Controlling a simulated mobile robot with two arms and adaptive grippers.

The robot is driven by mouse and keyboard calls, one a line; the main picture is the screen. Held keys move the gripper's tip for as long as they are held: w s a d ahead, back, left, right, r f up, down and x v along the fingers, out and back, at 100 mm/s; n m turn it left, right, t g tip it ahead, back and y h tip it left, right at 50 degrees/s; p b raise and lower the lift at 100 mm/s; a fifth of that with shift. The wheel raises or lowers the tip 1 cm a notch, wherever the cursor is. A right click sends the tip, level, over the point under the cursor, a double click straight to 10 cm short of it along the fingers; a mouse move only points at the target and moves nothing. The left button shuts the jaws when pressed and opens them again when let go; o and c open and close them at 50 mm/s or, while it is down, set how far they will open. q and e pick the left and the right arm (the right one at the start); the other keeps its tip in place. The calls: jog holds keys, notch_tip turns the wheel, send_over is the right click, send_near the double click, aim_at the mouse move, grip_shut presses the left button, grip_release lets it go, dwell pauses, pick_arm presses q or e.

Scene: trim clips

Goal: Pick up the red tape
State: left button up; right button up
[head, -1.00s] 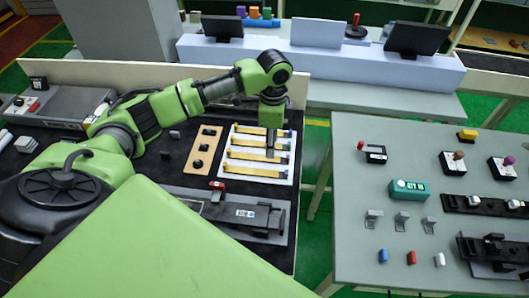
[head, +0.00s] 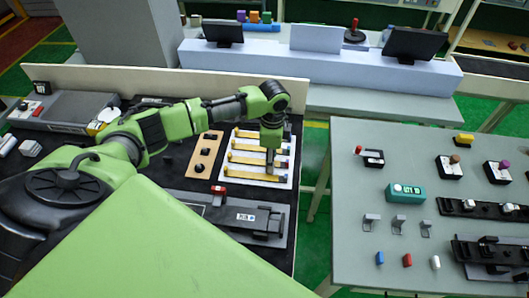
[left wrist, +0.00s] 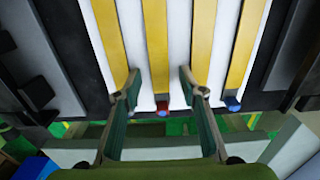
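Several yellow strips lie side by side on a white board (head: 236,178) in the head view. In the left wrist view, the middle strip (left wrist: 155,50) has a red tip (left wrist: 162,112), and a strip to its right (left wrist: 240,60) has a blue tip (left wrist: 232,104). My left gripper (left wrist: 159,78) is open, with one finger on each side of the red-tipped strip and gaps between. In the head view, my left gripper (head: 270,162) points down over the board and hides part of the strips. I cannot tell how high the fingertips are. My right gripper is not in view.
A tan holder with dark holes (head: 203,156) stands left of the board. A grey fixture (head: 240,213) with a red-topped part (head: 218,191) lies in front. A grey table (head: 345,235) with small parts stands to the right, across a gap.

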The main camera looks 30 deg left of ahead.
pick_arm(q)
jog(key=shift+f, duration=0.1)
jog(key=c, duration=1)
